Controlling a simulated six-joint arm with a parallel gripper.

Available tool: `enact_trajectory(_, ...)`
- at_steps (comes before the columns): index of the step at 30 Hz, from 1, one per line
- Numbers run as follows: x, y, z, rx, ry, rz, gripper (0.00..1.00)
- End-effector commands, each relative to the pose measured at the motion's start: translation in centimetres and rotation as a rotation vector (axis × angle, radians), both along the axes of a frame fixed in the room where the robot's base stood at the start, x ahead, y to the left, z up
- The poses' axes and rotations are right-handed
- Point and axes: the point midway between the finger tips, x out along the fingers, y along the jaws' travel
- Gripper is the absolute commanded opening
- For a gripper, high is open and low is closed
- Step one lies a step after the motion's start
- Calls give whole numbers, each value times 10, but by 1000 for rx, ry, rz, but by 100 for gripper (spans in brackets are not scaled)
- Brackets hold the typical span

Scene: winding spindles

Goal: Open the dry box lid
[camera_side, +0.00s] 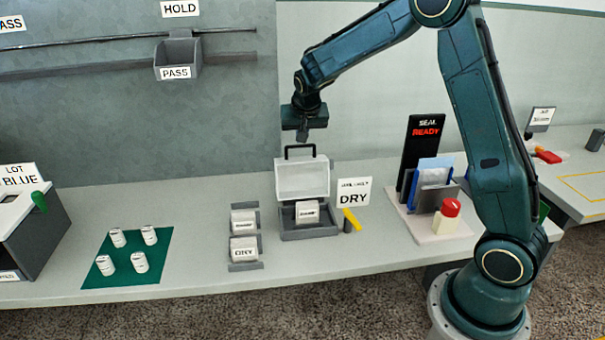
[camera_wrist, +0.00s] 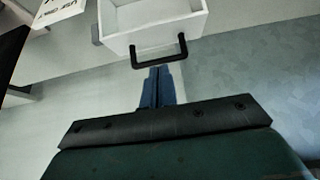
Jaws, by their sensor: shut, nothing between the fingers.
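The dry box (camera_side: 309,233) stands on the table near the middle of the side view, with a white packet (camera_side: 307,211) inside its grey base. Its pale lid (camera_side: 302,180) is raised upright at the back, with a black handle (camera_side: 300,148) on top. In the wrist view the lid (camera_wrist: 150,22) shows as a white shallow tray, its black handle (camera_wrist: 160,52) just ahead of my fingers. My gripper (camera_side: 302,135) is above the handle, pointing down. Its blue fingers (camera_wrist: 157,85) are together and empty, apart from the handle by what looks like a small gap.
A DRY sign (camera_side: 353,192) and a yellow piece (camera_side: 352,219) stand right of the box. A rack with white packets (camera_side: 244,248) is to its left, then a green mat (camera_side: 127,278) with several white spools. The sealer (camera_side: 425,150) reads READY at right.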

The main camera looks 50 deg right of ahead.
Motion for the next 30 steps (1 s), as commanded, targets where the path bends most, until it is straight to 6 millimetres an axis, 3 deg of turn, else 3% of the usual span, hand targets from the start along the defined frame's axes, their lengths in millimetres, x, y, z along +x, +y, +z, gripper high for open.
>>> enact_trajectory(16, -27, 28, 80, 0, -3, 2, 0)
enact_trajectory(22, -33, 32, 95, 1, -1, 1, 0)
enact_trajectory(30, -34, 34, 99, 1, 0, 1, 0)
